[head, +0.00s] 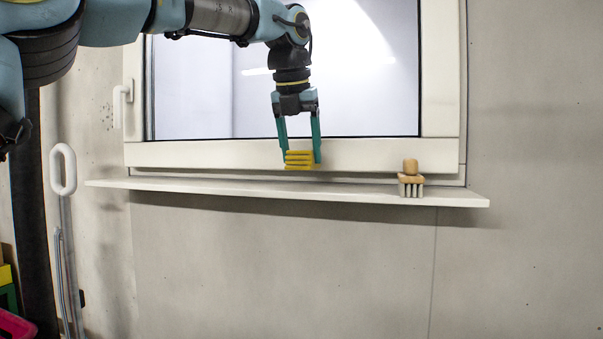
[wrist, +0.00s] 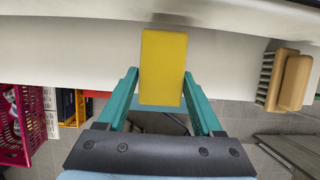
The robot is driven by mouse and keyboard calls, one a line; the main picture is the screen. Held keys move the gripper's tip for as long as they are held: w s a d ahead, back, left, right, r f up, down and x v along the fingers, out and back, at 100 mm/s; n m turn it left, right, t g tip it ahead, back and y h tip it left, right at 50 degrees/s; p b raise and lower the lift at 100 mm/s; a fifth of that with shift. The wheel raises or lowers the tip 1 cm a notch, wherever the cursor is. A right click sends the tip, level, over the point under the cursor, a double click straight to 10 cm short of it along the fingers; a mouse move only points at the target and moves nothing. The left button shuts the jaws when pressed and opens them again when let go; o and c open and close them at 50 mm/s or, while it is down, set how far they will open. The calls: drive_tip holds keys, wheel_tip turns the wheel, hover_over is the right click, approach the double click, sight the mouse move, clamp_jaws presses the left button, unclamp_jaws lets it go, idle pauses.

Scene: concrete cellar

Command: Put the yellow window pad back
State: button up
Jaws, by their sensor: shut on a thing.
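The yellow window pad (head: 300,160) is a ridged yellow block held in front of the lower window frame, a little above the white sill (head: 240,190). My gripper (head: 302,158) points down with its teal fingers on either side of the pad, shut on it. In the wrist view the pad (wrist: 163,68) is a plain yellow rectangle between the fingertips (wrist: 160,85), with the pale sill (wrist: 80,55) beneath and behind it.
A wooden brush (head: 411,178) with pale bristles stands on the sill to the right; it also shows in the wrist view (wrist: 292,82). The sill between pad and brush is clear. A window handle (head: 121,102) is at left. A pink crate (wrist: 20,125) shows low at left.

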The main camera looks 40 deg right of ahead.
drive_tip(key=shift+a+f, duration=0.1)
drive_tip(key=shift+f, duration=2.05)
drive_tip(key=o, duration=1.2)
drive_tip(key=v, duration=1.2)
drive_tip(key=shift+b, duration=0.45)
drive_tip(key=shift+s, duration=0.1)
